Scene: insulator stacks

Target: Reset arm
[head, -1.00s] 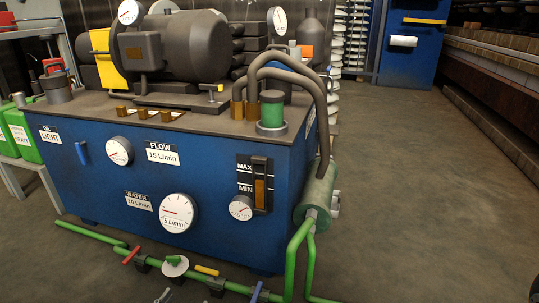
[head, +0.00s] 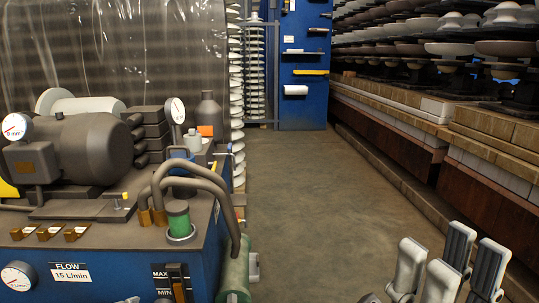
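My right gripper (head: 450,264) shows at the bottom right in the head view. Its pale grey fingers point up and stand apart, with nothing between them. It is over the floor, to the right of the blue machine and apart from it. The rest of my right arm is below the picture. My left gripper cannot be made out; only a small pale sliver shows at the bottom edge in front of the machine, too little to identify.
A blue machine (head: 112,268) with a dark motor (head: 85,148), hoses and gauges fills the left. Clear floor (head: 305,190) runs down the middle to a blue cabinet (head: 304,95). Pallets (head: 400,130) stacked with insulators line the right. A clear plastic curtain (head: 130,50) hangs behind the machine.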

